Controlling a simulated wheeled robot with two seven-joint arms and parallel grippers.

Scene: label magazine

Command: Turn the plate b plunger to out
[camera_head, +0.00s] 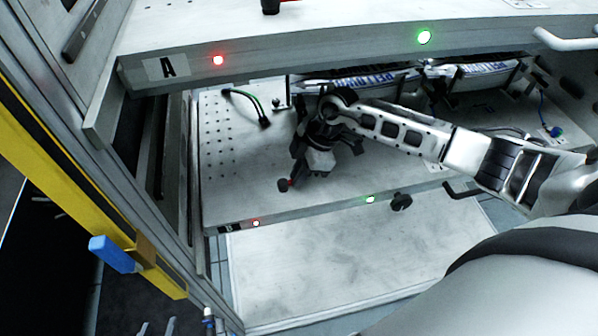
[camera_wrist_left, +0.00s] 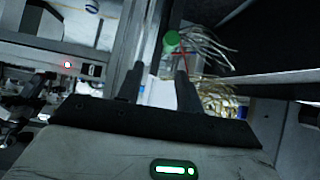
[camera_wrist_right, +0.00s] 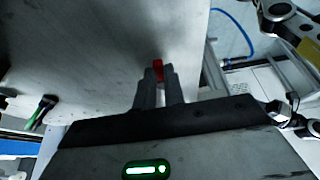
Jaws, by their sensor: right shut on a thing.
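The plate b plunger (camera_head: 283,185) is a small black knob with a red part, near the front left of the lower plate (camera_head: 240,190). My right gripper (camera_head: 297,174) reaches down to it from the right arm. In the right wrist view its fingers (camera_wrist_right: 160,78) are shut on the plunger, whose red part (camera_wrist_right: 158,68) shows between the tips. The fingers hide much of the plunger, so I cannot tell its turn position. My left gripper (camera_wrist_left: 159,68) is open and empty in the left wrist view, away from the plate.
Upper plate A (camera_head: 300,52) overhangs the lower plate. Both front edges carry a red and a green light. A black knob (camera_head: 401,202) sits at the lower front edge. A loose cable (camera_head: 245,104) lies behind my right gripper. A yellow rail (camera_head: 70,170) stands at left.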

